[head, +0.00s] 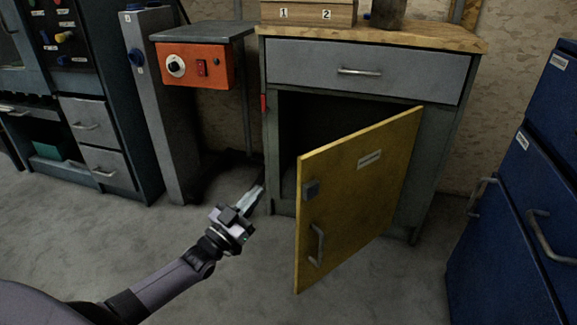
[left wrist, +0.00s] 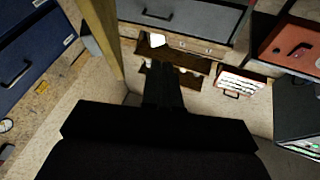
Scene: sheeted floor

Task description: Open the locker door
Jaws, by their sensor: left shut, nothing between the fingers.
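The yellow locker door (head: 357,185) stands partly open in the head view, swung out from its right side. A bar handle (head: 317,246) and a small grey latch block (head: 311,190) sit near its free left edge. The cabinet's dark interior (head: 320,122) shows behind it. My left gripper (head: 257,194) is shut and empty, left of the door's free edge and apart from it, near the cabinet's lower left corner. Its dark closed fingers (left wrist: 163,78) also show in the left wrist view. My right gripper is not in view.
A grey drawer (head: 366,71) is shut above the opening. An orange control box (head: 193,66) and a grey post (head: 158,105) stand left. Blue drawers (head: 515,220) stand right, apart from the door. Floor in front is clear.

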